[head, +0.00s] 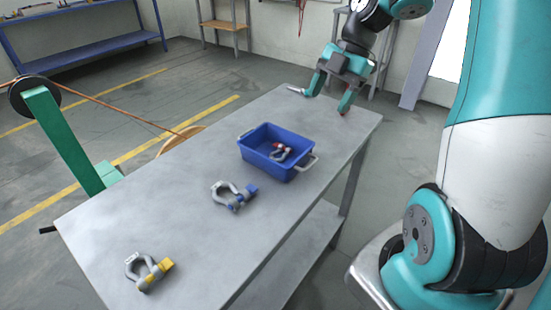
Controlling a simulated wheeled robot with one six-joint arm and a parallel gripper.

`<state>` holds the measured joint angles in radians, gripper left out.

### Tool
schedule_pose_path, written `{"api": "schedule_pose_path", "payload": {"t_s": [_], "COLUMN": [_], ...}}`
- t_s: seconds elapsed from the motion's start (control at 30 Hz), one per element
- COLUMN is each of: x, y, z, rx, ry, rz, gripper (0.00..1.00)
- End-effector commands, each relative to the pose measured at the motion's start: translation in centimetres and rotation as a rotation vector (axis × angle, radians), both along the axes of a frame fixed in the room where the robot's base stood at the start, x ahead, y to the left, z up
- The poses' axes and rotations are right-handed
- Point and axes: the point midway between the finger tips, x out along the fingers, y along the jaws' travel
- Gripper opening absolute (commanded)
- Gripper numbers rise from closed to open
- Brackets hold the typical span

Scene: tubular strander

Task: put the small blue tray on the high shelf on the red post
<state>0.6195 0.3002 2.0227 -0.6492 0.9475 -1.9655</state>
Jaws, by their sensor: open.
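The small blue tray (258,158) sits upright on the grey table, right of the middle of the table's length. It has pale grey handles at its ends, and a small shackle with a red pin (281,152) lies inside it. My gripper (327,101) points down over the far end of the table, beyond the tray and apart from it. Its two teal fingers are spread wide, with nothing seen between them. No red post with a high shelf can be made out in this view.
A shackle with a blue pin (235,196) lies just in front of the tray; one with a yellow pin (147,271) lies nearer. A small grey piece (296,90) is beside my gripper's left finger. A green stand (64,140) with a reel is left of the table (130,217).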

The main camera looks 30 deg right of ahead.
Motion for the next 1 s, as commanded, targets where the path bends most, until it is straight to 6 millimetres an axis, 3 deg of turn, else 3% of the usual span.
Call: {"api": "schedule_pose_path", "payload": {"t_s": [0.1, 0.2, 0.7, 1.0], "x": [0.0, 0.0, 0.3, 0.1], "y": [-2.2, -2.3, 2.1, 3.4], "z": [-0.9, -1.8, -10.9, -13.0], "rx": [0.007, 0.01, 0.009, 0.01], "ry": [-0.038, -0.049, -0.048, -0.048], "rz": [0.065, 0.09, 0.094, 0.094], "gripper": [0.69, 0.69, 0.69, 0.69]}}
